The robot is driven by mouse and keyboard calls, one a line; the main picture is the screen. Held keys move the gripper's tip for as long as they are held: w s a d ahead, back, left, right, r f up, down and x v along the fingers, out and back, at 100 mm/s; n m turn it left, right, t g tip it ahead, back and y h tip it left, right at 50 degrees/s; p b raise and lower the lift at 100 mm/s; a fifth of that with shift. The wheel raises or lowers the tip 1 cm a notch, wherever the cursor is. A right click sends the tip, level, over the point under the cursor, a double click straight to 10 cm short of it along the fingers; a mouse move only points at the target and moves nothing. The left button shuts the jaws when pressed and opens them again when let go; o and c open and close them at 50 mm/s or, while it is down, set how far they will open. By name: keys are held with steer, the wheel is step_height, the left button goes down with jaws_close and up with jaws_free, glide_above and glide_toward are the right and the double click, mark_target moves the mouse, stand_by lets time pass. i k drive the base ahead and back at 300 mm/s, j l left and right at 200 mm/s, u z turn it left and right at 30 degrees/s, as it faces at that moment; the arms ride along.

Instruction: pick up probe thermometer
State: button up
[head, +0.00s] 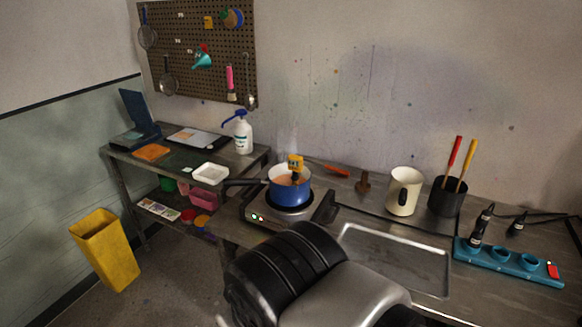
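A small yellow device with a dark face, which looks like the probe thermometer (295,162), stands upright at the blue pot (289,190). Its lower part goes down inside the pot's rim, and its tip is hidden. The pot holds something orange-brown and sits on a hotplate (262,216). My black and silver arm fills the bottom centre in front of the hotplate. A dark piece beside the hotplate's right edge may be part of my gripper (326,208). Its fingertips cannot be made out, and nothing of mine is seen touching the thermometer.
The pot's long dark handle (240,182) points left. A white tray (211,173) and a pump bottle (243,133) stand to the left. A cream jug (403,191), a black pot with sticks (446,197) and a blue rack (510,263) stand to the right.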

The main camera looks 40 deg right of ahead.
mark_target(295, 162)
steer(key=i+l+z, duration=0.1)
steer(key=z, duration=1.25)
